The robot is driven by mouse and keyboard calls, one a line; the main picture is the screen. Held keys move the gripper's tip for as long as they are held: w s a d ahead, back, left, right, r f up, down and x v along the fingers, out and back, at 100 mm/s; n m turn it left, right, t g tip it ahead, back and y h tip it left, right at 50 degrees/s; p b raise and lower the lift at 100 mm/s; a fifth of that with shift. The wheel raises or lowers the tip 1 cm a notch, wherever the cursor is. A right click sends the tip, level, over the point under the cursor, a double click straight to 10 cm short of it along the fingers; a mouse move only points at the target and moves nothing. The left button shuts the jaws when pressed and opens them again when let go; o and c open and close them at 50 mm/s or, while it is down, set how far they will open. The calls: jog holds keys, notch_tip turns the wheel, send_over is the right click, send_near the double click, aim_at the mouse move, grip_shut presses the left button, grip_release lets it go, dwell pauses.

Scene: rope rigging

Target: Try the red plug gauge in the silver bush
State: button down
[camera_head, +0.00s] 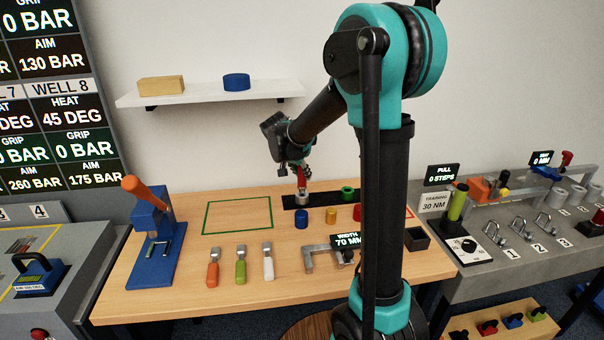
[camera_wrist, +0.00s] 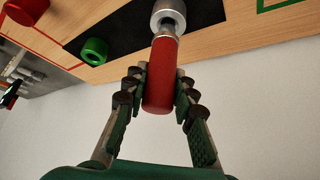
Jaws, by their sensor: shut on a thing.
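The red plug gauge (camera_head: 302,184) is upright in my gripper (camera_head: 299,170), over the black strip (camera_head: 326,199). In the wrist view my gripper (camera_wrist: 161,88) is shut on the red handle (camera_wrist: 160,85) of the gauge, one finger on each side. The silver bush (camera_wrist: 169,12) lies at the gauge's metal end (camera_wrist: 164,33); it also shows in the head view (camera_head: 302,198). The metal end meets the bush's opening. How deep it sits inside is hidden.
A green bush (camera_head: 347,193) is on the same strip, to the right. A blue cylinder (camera_head: 302,216) stands in front. Three handled tools, one of them green (camera_head: 240,268), and a gauge reading 70 MM (camera_head: 347,240) lie nearer. A green-outlined square (camera_head: 238,215) is empty.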

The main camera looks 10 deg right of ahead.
jog(key=shift+f, duration=0.35)
dwell(0.3)
jog(key=shift+r, duration=0.15)
dwell(0.7)
jog(key=shift+r, duration=3.35)
